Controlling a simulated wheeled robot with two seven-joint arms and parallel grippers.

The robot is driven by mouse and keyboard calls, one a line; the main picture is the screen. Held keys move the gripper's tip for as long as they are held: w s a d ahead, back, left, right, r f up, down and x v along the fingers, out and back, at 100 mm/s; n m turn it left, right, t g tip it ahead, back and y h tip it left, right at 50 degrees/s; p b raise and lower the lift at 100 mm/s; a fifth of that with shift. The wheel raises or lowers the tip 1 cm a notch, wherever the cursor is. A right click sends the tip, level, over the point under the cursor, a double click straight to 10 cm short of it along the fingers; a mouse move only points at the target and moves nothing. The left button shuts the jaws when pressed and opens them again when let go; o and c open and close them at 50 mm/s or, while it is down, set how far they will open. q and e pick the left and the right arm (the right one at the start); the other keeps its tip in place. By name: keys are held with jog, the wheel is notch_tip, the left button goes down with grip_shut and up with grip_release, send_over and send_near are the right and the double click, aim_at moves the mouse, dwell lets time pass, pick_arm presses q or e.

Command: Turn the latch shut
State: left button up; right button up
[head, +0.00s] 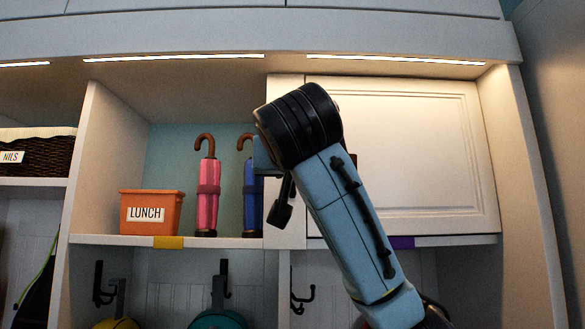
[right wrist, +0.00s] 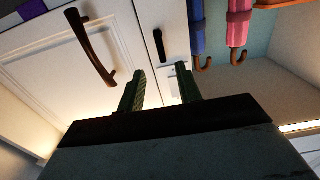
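The latch (right wrist: 158,45) is a short black bar on the pale upright strip beside the closed white cabinet door (right wrist: 105,75). In the right wrist view it lies roughly along the strip, beyond my right gripper's fingertips. My right gripper (right wrist: 160,84) is open and empty, with a clear gap between its two dark fingers; no contact with the latch shows. In the head view my right arm covers part of the door (head: 440,150) and hides most of the gripper. A dark paddle-ended bar (head: 280,212) hangs there, seemingly the latch. My left gripper is not in view.
The door has a brown curved handle (right wrist: 92,48). The open cubby left of the strip holds an orange LUNCH bin (head: 150,212), a pink umbrella (head: 208,190) and a blue umbrella (head: 250,205). Dark coat hooks (head: 222,280) are below the shelf.

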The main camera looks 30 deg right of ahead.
jog(key=p+x, duration=0.4)
jog(key=x, duration=0.7)
jog(key=shift+a, duration=0.1)
grip_shut()
